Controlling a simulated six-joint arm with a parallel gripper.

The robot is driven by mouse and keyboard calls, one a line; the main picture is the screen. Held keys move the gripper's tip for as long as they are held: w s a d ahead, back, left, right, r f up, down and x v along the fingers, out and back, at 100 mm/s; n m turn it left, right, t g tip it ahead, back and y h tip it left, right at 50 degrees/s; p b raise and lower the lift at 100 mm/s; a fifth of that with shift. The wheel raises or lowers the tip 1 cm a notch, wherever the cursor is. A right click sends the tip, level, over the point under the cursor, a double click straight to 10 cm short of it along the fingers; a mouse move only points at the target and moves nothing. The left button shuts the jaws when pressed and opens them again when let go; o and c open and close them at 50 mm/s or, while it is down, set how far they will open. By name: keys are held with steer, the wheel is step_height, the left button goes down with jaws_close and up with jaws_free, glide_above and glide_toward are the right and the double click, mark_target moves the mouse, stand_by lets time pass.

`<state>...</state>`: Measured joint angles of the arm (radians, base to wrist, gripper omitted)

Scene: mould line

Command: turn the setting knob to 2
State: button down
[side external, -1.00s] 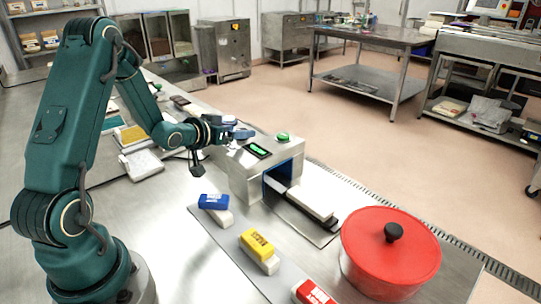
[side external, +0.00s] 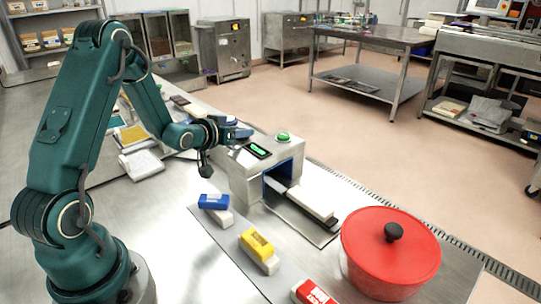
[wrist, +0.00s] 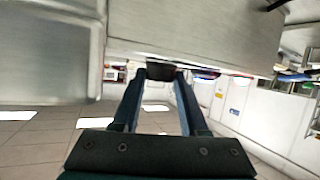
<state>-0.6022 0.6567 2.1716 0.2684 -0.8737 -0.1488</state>
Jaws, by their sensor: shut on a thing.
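The setting knob (wrist: 160,71) is a dark, short piece between my fingertips in the wrist view. Its mark and its number cannot be read. My gripper (side external: 240,133) is at the upper left side of the metal machine (side external: 242,172); in the wrist view my gripper (wrist: 160,80) is shut on the knob. The fingers hide the knob in the side view. The machine has a small green-lit display (side external: 258,149), too small to read, and a green button (side external: 283,137) on top.
A pale block (side external: 312,202) lies at the machine's opening. Blue (side external: 213,202), yellow (side external: 257,243) and red (side external: 313,292) topped blocks lie on a grey strip in front. A red lidded pot (side external: 375,265) stands at the right.

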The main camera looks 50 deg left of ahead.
steer(key=shift+w+d+r+n+g+y, duration=0.15)
steer(key=shift+n+g+y, duration=0.3)
steer(key=shift+n+y, duration=0.45)
steer(key=shift+w+d+f+n+g+y, duration=0.15)
steer(key=shift+n+g+y, duration=0.3)
steer(key=shift+n+y, duration=0.4)
steer(key=shift+s+r, duration=0.1)
steer(key=shift+s, duration=0.05)
steer(key=shift+c, duration=2.2)
jaws_free()
steer(key=shift+a, duration=0.1)
steer(key=shift+s, duration=0.1)
steer(key=shift+v, duration=2.5)
